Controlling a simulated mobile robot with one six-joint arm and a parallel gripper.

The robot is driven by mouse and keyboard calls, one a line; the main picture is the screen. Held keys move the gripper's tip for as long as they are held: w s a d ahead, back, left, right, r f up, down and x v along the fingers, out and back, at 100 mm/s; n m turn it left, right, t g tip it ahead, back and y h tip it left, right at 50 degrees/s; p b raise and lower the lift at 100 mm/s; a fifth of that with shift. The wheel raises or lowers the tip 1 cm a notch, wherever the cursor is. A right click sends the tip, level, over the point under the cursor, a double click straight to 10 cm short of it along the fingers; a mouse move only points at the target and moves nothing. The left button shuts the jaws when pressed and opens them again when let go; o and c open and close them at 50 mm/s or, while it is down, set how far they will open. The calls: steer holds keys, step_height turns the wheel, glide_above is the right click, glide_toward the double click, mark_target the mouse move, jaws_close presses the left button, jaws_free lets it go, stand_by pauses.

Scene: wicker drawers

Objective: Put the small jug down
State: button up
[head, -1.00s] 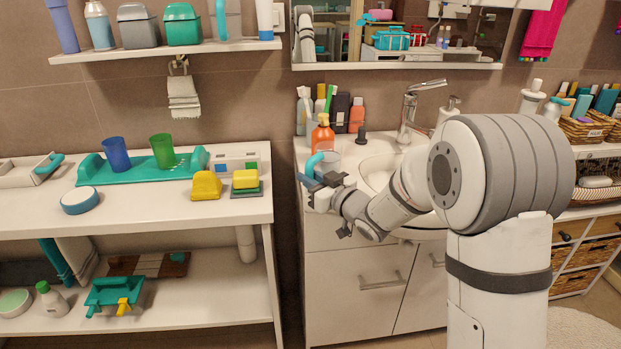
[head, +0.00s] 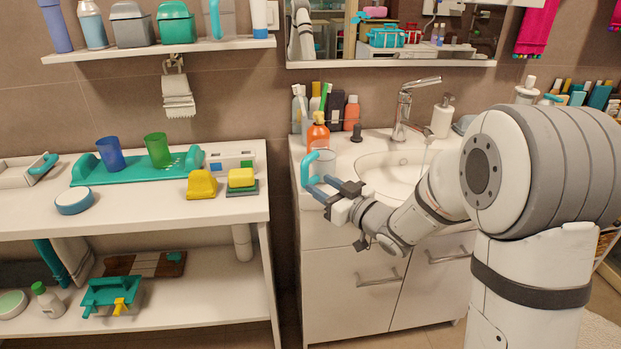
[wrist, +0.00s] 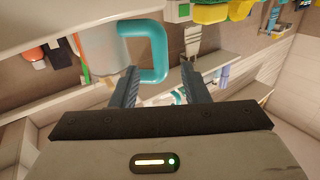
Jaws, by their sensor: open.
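The small jug (head: 325,162) is pale grey with a teal handle (head: 306,170). It appears to stand upright on the white washbasin counter, at its left front corner; the fingers partly hide its lower part. In the wrist view the jug's grey body (wrist: 97,48) is at upper left, with the teal handle (wrist: 158,50) to its right. My gripper (head: 322,188) is open in front of the jug. In the wrist view its two fingers (wrist: 160,78) are spread apart, with the handle just beyond and between the tips. I cannot tell whether a finger touches it.
An orange pump bottle (head: 318,134) stands right behind the jug, with several other bottles behind. The basin (head: 392,175) and faucet (head: 402,105) are to the right. A white shelf table (head: 130,215) stands to the left, across a narrow gap.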

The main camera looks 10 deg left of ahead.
steer(key=s+d+f+m+h, duration=0.1)
steer(key=s+d+m+h, duration=0.3)
steer(key=d+h, duration=0.5)
steer(key=s+d+f+m+h, duration=0.2)
steer(key=s+d+m+h, duration=0.15)
steer(key=d, duration=0.95)
steer(key=s+d+m+g+h, duration=0.1)
steer(key=s+g, duration=0.3)
steer(key=s, duration=0.6)
steer(key=s+d+f+m+g, duration=0.1)
steer(key=s+m+g, duration=0.1)
steer(key=s+g, duration=0.3)
steer(key=s, duration=0.4)
steer(key=shift+s+d+f+h, duration=0.2)
steer(key=shift+s+f+h, duration=0.05)
steer(key=shift+s+h, duration=0.1)
steer(key=shift+r, duration=0.1)
